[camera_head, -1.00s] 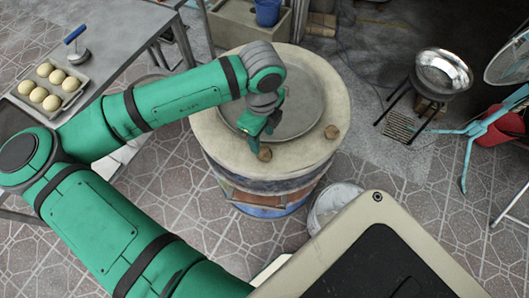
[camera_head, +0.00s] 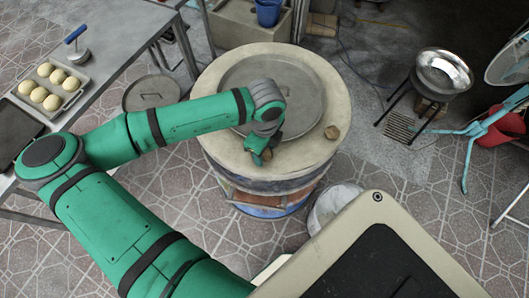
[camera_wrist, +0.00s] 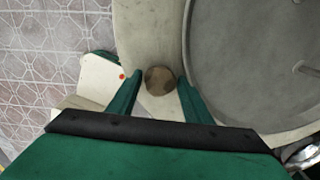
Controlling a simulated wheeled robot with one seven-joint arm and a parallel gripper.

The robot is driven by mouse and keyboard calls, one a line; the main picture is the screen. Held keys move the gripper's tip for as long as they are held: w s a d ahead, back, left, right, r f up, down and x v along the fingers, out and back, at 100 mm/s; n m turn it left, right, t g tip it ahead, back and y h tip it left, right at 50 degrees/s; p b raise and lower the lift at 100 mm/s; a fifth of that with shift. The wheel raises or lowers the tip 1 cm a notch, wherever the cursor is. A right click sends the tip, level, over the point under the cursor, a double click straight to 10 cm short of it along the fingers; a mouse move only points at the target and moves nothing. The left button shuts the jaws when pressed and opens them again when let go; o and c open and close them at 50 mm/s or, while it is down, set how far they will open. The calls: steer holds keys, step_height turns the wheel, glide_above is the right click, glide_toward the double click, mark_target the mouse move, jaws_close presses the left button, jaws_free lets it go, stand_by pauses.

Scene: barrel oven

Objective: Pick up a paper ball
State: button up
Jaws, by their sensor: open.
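A brown crumpled paper ball (camera_wrist: 159,80) lies on the pale rim of the barrel oven, between the tips of my two open fingers in the wrist view. In the head view this ball (camera_head: 266,155) is partly hidden beside my gripper (camera_head: 259,152). My gripper is open and low over the front of the rim. The wrist view shows its green fingers (camera_wrist: 161,88) on either side of the ball, with a gap visible at least on the left. A second brown ball (camera_head: 332,132) sits on the rim to the right.
The barrel oven (camera_head: 222,140) has a round metal lid (camera_head: 300,75) on top. A table (camera_head: 105,55) with a tray of dough balls (camera_head: 68,80) stands at the left. A metal bowl on a stand (camera_head: 443,72) and a red bucket (camera_head: 502,130) are at the right.

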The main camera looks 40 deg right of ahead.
steer(key=shift+c, duration=0.3)
steer(key=c, duration=0.8)
steer(key=shift+r, duration=0.1)
